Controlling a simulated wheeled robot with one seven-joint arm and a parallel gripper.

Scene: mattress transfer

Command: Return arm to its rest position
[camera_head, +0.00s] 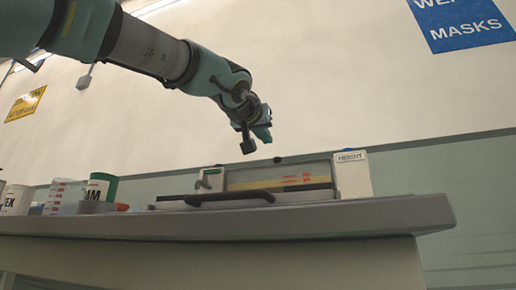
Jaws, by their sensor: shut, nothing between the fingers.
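My arm reaches in from the upper left of the head view and bends down at its wrist. My gripper (256,143) hangs in the air above the bench, apart from everything on it. It is small and dark at this distance, looks shut, and shows nothing held. Below it on the bench stands a low device with a white right-hand block (352,175) and a window with yellow and red bands (278,178). A dark handle (240,197) lies along its front.
The bench (300,217) is seen from below its top edge. Several containers, including a green-and-white one (100,188) and a clear cup with red marks (62,196), stand at its left. A blue sign (462,22) and a yellow sign (25,104) hang on the wall.

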